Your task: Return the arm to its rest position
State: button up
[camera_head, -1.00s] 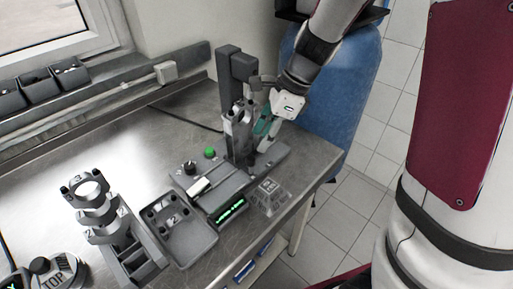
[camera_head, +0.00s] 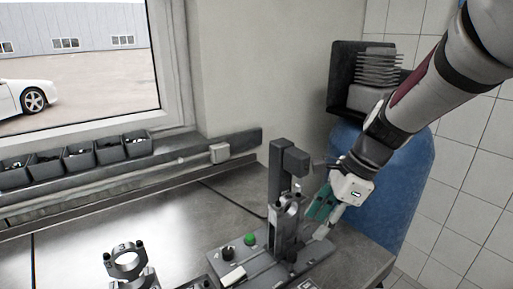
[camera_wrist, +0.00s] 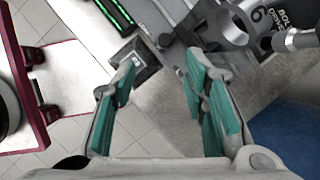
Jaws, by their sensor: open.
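My gripper (camera_head: 320,213) is at the right side of the dark fixture (camera_head: 287,215) on the steel bench, close to its upright part. In the wrist view my gripper (camera_wrist: 160,88) has its two green-padded fingers spread apart, with nothing between them. Below the fingers lie the bench edge and part of the fixture (camera_wrist: 238,25). My arm (camera_head: 410,110) reaches in from the upper right of the head view.
A blue tank (camera_head: 400,185) with a compressor (camera_head: 375,75) stands right behind my arm. Small bins (camera_head: 78,158) line the back ledge. The bench (camera_head: 120,220) is clear at middle left.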

jog(key=s+r+n+t+h, duration=0.1)
jog(key=s+r+n, duration=0.2)
jog(key=s+n, duration=0.3)
jog(key=s+d+r+n+t+h, duration=0.1)
jog(key=s+r+n, duration=0.2)
jog(key=s+n, duration=0.3)
jog(key=s+r+n+t+h, duration=0.1)
jog(key=s+r+n+h, duration=0.1)
jog(key=s+n, duration=0.4)
jog(key=shift+d+r+n+t, duration=0.2)
jog(key=shift+r+n+t, duration=0.2)
jog(key=shift+n, duration=0.5)
